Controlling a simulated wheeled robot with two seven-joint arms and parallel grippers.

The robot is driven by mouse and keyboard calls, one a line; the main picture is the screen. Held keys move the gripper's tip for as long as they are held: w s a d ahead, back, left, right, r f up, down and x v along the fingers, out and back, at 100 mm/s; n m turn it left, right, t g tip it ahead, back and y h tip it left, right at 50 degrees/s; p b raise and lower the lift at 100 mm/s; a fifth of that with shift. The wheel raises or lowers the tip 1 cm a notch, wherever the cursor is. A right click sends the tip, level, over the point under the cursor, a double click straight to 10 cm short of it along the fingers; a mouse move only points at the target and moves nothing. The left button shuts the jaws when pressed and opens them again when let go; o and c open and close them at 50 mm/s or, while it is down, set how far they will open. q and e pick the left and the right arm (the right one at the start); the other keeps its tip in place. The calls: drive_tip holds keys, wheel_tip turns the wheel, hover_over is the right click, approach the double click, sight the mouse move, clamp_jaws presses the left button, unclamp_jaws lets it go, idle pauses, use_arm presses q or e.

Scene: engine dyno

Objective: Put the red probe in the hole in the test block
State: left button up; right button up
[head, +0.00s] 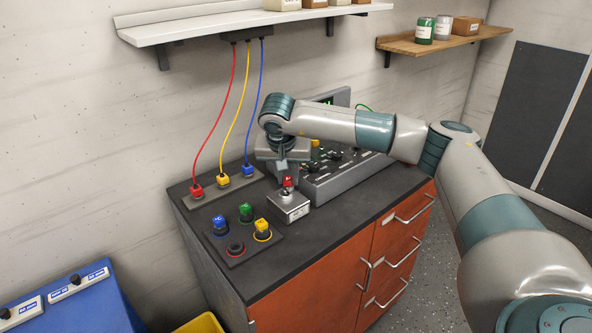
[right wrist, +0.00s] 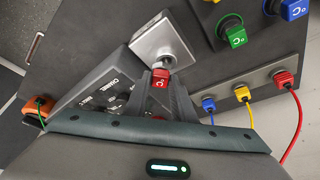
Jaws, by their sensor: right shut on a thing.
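The red probe (head: 288,182) is held between the fingers of my right gripper (head: 285,171), which points down over the test block. The test block (head: 289,211) is a small light metal box on the dark bench top. The probe's metal tip meets or hovers just over the block's top; I cannot tell how deep it sits. My left gripper is not in view.
A plate (head: 225,257) in front holds blue, green and yellow probes and an empty red-ringed socket (head: 236,249). A rear strip (head: 233,189) holds red, yellow and blue plugs with hanging cables. A control console (head: 335,182) stands close right of the block.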

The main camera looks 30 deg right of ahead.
sight(288, 182)
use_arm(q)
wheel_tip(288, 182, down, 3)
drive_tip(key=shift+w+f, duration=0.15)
use_arm(e)
wheel_tip(288, 182, down, 3)
drive_tip(key=shift+f, duration=0.1)
drive_tip(key=o, duration=0.9)
use_arm(q)
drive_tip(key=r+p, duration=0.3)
drive_tip(key=p, duration=0.1)
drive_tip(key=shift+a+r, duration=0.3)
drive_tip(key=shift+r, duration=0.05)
use_arm(e)
drive_tip(key=r, duration=0.3)
drive_tip(key=a+r, duration=0.1)
drive_tip(key=r, duration=0.1)
drive_tip(key=a+r, duration=0.1)
drive_tip(key=r, duration=0.2)
drive_tip(key=shift+w+a+r, duration=0.25)
drive_tip(key=shift+w+r, duration=0.05)
drive_tip(key=shift+d, duration=0.1)
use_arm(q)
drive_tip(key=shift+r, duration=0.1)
use_arm(e)
drive_tip(key=shift+r, duration=0.1)
